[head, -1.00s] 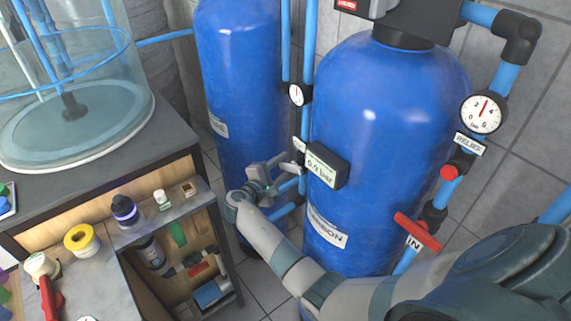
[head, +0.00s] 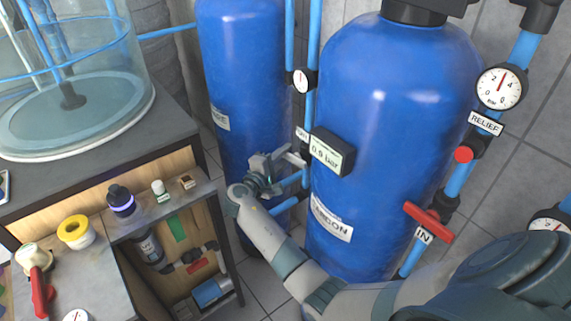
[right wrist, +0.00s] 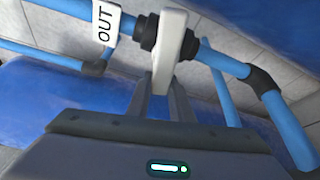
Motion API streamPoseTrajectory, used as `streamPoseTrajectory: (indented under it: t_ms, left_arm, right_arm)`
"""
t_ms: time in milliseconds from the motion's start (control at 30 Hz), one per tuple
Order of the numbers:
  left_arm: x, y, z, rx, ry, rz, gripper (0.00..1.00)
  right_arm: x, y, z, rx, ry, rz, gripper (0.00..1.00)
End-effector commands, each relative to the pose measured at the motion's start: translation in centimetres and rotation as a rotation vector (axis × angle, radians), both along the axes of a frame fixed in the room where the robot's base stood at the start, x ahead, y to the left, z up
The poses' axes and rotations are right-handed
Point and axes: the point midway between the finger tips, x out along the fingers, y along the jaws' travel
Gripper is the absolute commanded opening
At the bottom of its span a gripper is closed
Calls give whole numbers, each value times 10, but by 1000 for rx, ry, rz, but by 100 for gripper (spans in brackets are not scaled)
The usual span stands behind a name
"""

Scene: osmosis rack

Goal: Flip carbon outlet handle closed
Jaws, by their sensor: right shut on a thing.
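The pale outlet handle (right wrist: 177,45) sits on a dark collar on a blue pipe (right wrist: 222,61), beside an OUT label (right wrist: 104,28) in the right wrist view. It stands crosswise to the pipe. My right gripper (right wrist: 160,92) is shut on the handle's near end. In the head view, my right gripper (head: 279,163) is at the pipe left of the front blue carbon tank (head: 385,140). There, the handle is small and mostly hidden by the gripper. My left gripper is not in view.
A pressure display (head: 331,153) reading 0.9 bar juts out close to the right gripper. A second blue tank (head: 245,80) stands behind. A red IN handle (head: 428,222) is at the right. A bench (head: 170,105) with small items stands at the left.

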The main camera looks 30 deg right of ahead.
Motion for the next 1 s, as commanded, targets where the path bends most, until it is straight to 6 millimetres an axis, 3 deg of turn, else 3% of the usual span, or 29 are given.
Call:
streamPoseTrajectory:
  t_ms: [33,400,867,900,933,1000]
  left_arm:
    - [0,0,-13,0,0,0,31]
    - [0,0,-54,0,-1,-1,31]
    - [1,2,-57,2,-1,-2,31]
    - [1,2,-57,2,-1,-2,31]
    - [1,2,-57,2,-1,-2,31]
    - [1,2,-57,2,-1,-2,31]
  right_arm:
    - [0,-1,-5,3,-29,-2,0]
    - [1,-1,5,16,-210,-1,0]
    - [1,-1,12,20,-246,-1,0]
    - [1,-1,12,20,-246,-1,29]
    - [1,-1,12,20,-246,-1,36]
    - [1,-1,12,20,-246,-1,38]
